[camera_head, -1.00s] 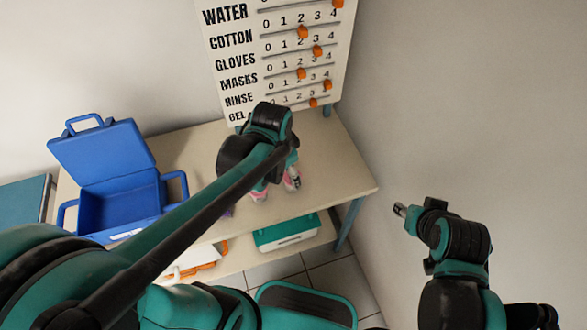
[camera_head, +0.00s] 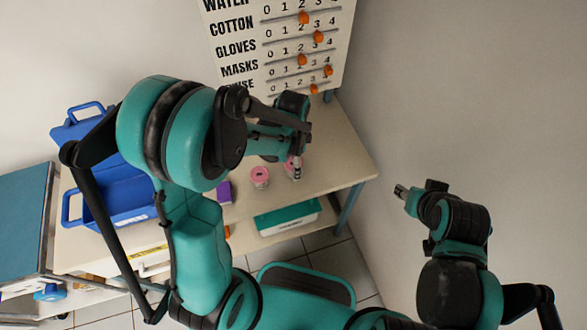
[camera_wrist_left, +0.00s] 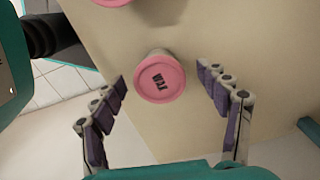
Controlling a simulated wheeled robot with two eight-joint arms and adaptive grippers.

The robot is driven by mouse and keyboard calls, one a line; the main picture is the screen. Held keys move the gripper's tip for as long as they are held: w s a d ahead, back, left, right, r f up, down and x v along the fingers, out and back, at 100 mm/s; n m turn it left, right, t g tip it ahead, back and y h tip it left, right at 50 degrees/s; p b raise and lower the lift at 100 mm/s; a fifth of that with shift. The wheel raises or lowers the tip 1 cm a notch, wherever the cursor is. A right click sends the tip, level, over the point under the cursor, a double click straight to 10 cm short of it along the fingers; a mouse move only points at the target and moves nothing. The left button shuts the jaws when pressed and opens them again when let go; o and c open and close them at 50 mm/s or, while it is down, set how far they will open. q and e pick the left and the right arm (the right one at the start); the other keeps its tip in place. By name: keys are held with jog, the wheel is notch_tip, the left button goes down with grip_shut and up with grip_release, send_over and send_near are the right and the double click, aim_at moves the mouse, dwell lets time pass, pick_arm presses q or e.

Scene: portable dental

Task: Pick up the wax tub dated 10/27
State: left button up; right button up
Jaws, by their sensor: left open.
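Two pink-lidded tubs stand on the beige table. One tub (camera_head: 260,178) is in plain view; the other is partly hidden by my left gripper (camera_head: 296,172) in the head view. In the left wrist view, a pink-lidded tub (camera_wrist_left: 160,77) lies between the spread fingers of my left gripper (camera_wrist_left: 165,92), with clear gaps on both sides. Its lid has dark print, too small to read surely; no date is legible. Another pink lid (camera_wrist_left: 112,2) is cut off at the top edge. My right gripper (camera_head: 401,190) is off the table's right side; its jaw opening is unclear.
A blue open case (camera_head: 125,205) stands at the table's left, partly behind my left arm. A small purple item (camera_head: 224,191) lies near the front edge. A teal-lidded box (camera_head: 287,217) is on the lower shelf. The supply board (camera_head: 280,45) stands behind the table.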

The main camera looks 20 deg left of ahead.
pick_arm(q)
jog(key=shift+f, duration=0.55)
jog(key=shift+r, duration=0.1)
jog(key=c, duration=1.3)
jog(key=shift+r, duration=0.1)
